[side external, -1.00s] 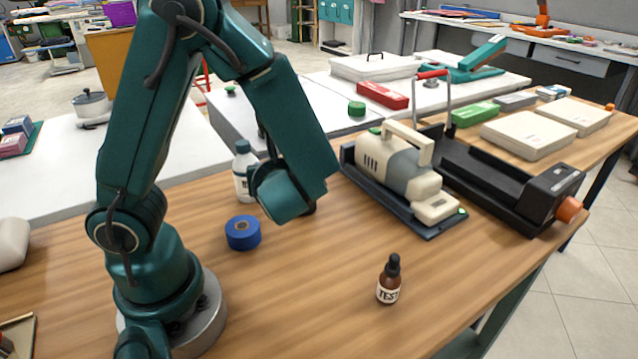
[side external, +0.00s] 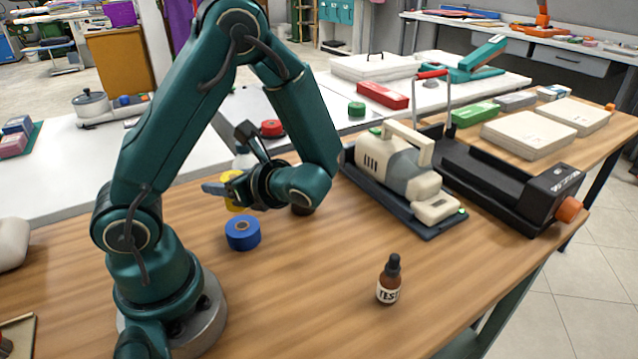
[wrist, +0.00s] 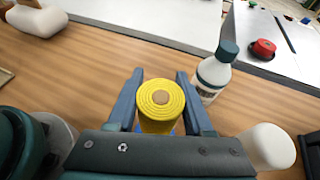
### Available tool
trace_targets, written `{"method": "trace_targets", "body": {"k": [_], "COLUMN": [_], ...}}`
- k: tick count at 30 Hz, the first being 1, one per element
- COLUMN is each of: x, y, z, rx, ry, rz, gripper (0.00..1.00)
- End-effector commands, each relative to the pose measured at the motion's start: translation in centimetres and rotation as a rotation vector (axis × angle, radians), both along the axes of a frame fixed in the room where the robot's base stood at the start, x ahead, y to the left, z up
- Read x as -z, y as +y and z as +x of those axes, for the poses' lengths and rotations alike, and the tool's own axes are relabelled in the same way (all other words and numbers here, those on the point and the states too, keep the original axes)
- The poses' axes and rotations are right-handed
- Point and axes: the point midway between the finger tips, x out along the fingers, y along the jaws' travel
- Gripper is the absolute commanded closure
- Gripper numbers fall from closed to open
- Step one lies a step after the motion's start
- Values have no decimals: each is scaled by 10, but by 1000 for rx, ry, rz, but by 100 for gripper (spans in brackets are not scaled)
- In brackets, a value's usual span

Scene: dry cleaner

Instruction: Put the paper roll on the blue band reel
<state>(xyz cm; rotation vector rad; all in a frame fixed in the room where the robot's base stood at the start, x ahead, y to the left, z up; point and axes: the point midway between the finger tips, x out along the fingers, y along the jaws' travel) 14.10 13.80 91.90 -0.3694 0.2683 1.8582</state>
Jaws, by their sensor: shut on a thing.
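The paper roll (wrist: 160,103) is yellow with a tan core, its round end facing the wrist camera. My gripper (wrist: 160,100) is shut on it, with one finger on each side. In the side view my gripper (side external: 214,188) points left and the roll (side external: 233,178) is partly hidden behind it. The blue band reel (side external: 243,234) lies flat on the wooden table, just below the gripper in that picture. In the wrist view only a little blue (wrist: 179,131) shows past the roll. I cannot tell the exact gap or alignment between them.
A white bottle with a teal cap (wrist: 216,70) stands close by the roll. A white rounded object (wrist: 268,147) is at the wrist view's lower right. A brown dropper bottle (side external: 389,283) stands in front, and a beige machine (side external: 395,165) is to the right. The front table is mostly clear.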

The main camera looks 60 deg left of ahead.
Motion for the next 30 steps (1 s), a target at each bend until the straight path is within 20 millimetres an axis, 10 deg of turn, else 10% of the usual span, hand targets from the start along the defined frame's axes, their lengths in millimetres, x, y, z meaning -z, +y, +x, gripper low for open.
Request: {"method": "trace_targets", "body": {"k": [29, 30], "x": [49, 48], "y": [0, 0], "z": [0, 0], "rx": [3, 3], "ry": [0, -1], "rz": [0, 0], "gripper": [100, 34]}}
